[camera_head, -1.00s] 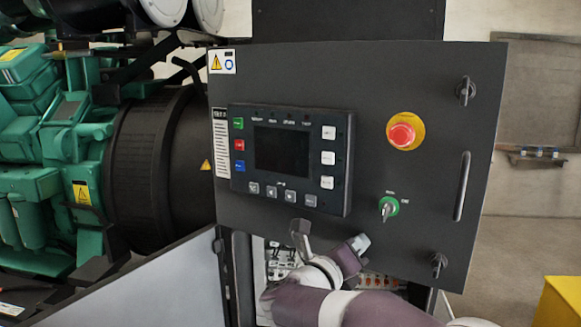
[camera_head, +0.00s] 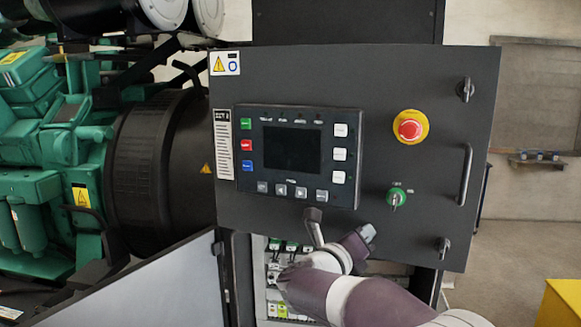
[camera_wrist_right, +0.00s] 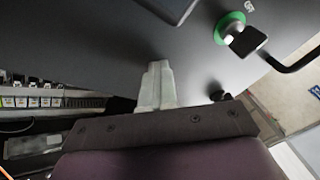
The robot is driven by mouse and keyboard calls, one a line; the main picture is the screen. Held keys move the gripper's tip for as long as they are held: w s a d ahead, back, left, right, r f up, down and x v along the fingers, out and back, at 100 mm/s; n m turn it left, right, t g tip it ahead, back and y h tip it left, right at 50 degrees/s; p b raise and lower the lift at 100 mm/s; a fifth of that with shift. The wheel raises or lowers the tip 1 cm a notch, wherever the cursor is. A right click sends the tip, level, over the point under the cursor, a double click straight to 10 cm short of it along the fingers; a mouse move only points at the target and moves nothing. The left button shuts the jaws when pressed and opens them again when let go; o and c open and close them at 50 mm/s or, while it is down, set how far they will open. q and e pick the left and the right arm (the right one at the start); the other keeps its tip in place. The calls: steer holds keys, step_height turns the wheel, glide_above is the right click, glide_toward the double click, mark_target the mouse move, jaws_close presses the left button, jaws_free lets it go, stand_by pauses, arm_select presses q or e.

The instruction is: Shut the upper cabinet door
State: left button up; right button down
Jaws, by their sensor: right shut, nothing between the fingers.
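The upper cabinet door (camera_head: 440,120) is a dark grey panel with a screen unit, a red stop button, a green key switch and a bar handle (camera_head: 466,175). It stands a little ajar, and a dark strip of cabinet shows behind its right edge. My right gripper (camera_head: 369,232) is shut and empty at the door's lower part, below the key switch. In the right wrist view, the pale closed fingers (camera_wrist_right: 157,85) lie over the lower door face (camera_wrist_right: 110,45). I cannot tell whether they touch it. My left gripper is out of view.
Below the door, the open lower compartment shows terminals and wiring (camera_head: 283,275). A light grey panel (camera_head: 150,290) sticks out at lower left. Green engine parts (camera_head: 40,190) stand at left. A yellow object (camera_head: 563,303) is at lower right. Open floor lies right of the cabinet.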

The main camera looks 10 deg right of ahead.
steer(key=shift+w+d, duration=0.4)
steer(key=shift+w, duration=0.25)
steer(key=shift+w+d, duration=0.4)
steer(key=shift+w, duration=0.3)
steer(key=shift+w+d, duration=0.4)
steer(key=shift+w, duration=0.25)
steer(key=shift+w+a+p+x, duration=0.15)
steer(key=shift+p+x, duration=0.05)
steer(key=shift+x, duration=0.8)
steer(key=shift+w+a+p+x, duration=0.15)
steer(key=shift+p+x, duration=0.05)
steer(key=shift+x, duration=0.8)
steer(key=shift+f, duration=0.15)
steer(key=b+v, duration=0.5)
steer(key=v, duration=0.4)
